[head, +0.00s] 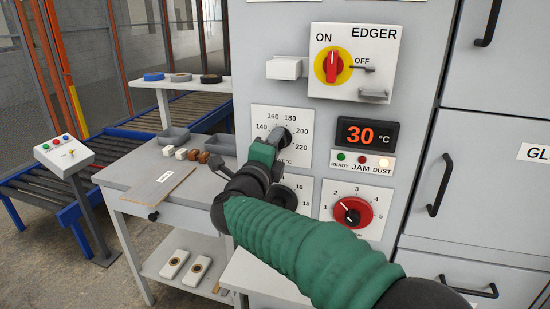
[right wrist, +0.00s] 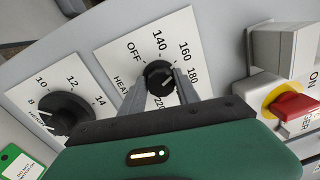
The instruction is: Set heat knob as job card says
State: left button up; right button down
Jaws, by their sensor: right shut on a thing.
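The black heat knob (right wrist: 157,72) sits on a white dial plate (right wrist: 118,62) marked OFF, 140, 160, 180 and upward. In the head view the heat dial plate (head: 262,116) is partly covered by my right gripper (head: 280,143). In the right wrist view the two fingers of my right gripper (right wrist: 162,82) are shut on the knob, one on each side. Which number the knob points at cannot be told. The display (head: 367,134) reads 30 °C. No readable job card shows. My left gripper is not in view.
The EDGER switch (head: 332,67) is red on yellow, with its handle upright at ON. A red knob (head: 351,212) and a second black knob (right wrist: 66,113) are close by. A table (head: 125,170) at left holds a board (head: 158,190) and trays.

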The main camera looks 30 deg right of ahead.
jog(key=shift+f+m+g+b, duration=0.15)
jog(key=shift+m+g+b, duration=0.15)
jog(key=shift+m+b, duration=3.8)
jog(key=shift+f+m+g+b, duration=0.1)
jog(key=shift+m+g+b, duration=0.2)
jog(key=shift+m+b, duration=3.75)
jog(key=shift+m+p, duration=1.05)
jog(key=shift+m, duration=0.1)
jog(key=c, duration=0.9)
grip_release()
jog(key=shift+w, duration=0.15)
jog(key=shift+r, duration=0.2)
